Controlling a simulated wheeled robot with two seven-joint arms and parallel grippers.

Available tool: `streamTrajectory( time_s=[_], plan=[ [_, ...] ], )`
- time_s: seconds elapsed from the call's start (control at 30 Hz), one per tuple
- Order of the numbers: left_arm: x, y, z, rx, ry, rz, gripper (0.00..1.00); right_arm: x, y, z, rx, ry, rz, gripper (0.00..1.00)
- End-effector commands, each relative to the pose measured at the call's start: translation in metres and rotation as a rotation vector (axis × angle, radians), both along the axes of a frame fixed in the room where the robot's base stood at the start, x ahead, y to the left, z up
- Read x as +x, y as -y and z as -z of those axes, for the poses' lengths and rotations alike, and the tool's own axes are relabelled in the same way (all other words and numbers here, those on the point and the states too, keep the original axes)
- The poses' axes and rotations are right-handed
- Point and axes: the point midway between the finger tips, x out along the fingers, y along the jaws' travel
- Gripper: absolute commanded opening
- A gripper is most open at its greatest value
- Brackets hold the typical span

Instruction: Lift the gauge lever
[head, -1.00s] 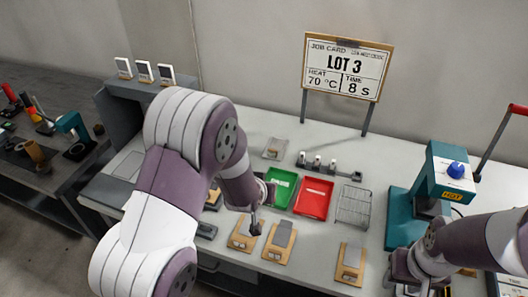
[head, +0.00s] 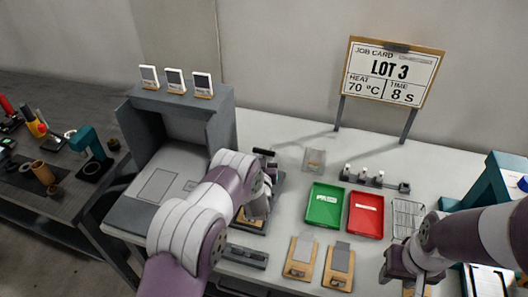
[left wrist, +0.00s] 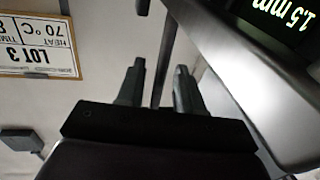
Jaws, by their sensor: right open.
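The gauge (head: 277,184) stands left of the green tray, mostly hidden behind my left arm, with a dark bar on top. In the left wrist view its grey housing (left wrist: 265,85) shows a green display reading 1.5 mm, upside down. A thin dark bar (left wrist: 167,45), which looks like the gauge lever, runs between the fingertips of my left gripper (left wrist: 158,82). The fingers stand apart, with gaps beside the bar. In the head view my left gripper (head: 262,205) is at the gauge, largely hidden by its arm. My right gripper (head: 408,285) is open at the lower right.
A green tray (head: 325,191) and a red tray (head: 382,203) lie right of the gauge, with a wire rack (head: 407,207) beyond. Wooden boards (head: 300,272) lie in front. A grey booth (head: 223,120) stands at left, a job card (head: 422,65) behind, and a teal machine (head: 480,192) at right.

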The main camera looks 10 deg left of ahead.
Motion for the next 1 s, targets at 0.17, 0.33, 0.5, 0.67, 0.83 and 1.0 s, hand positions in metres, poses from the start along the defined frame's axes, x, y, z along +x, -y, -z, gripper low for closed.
streamTrajectory(
  time_s=[0.17,0.33,0.5,0.67,0.83,1.0],
  plan=[
    [0.0059,-0.0007,0.0002,0.000,0.000,0.001,0.36,-0.0001,0.0000,-0.0006,0.000,0.000,0.000,0.43],
    [0.0056,-0.0007,0.0002,0.000,-0.001,0.001,0.29,-0.0001,0.0000,-0.0005,0.000,0.000,0.000,0.43],
    [0.0054,-0.0007,0.0002,0.000,-0.001,0.001,0.00,-0.0001,0.0000,-0.0005,0.000,0.000,0.000,0.43],
    [0.0053,-0.0008,0.0000,0.000,-0.004,0.000,0.00,0.0000,0.0000,-0.0007,0.000,0.000,0.000,0.43],
    [0.0069,-0.0006,-0.0013,0.001,-0.036,0.000,0.00,0.0000,0.0000,-0.0026,0.000,0.000,0.000,0.43],
    [0.0107,-0.0006,-0.0031,0.004,-0.121,0.000,0.00,0.0000,0.0000,-0.0067,0.000,0.000,0.000,0.43]
  ],
)
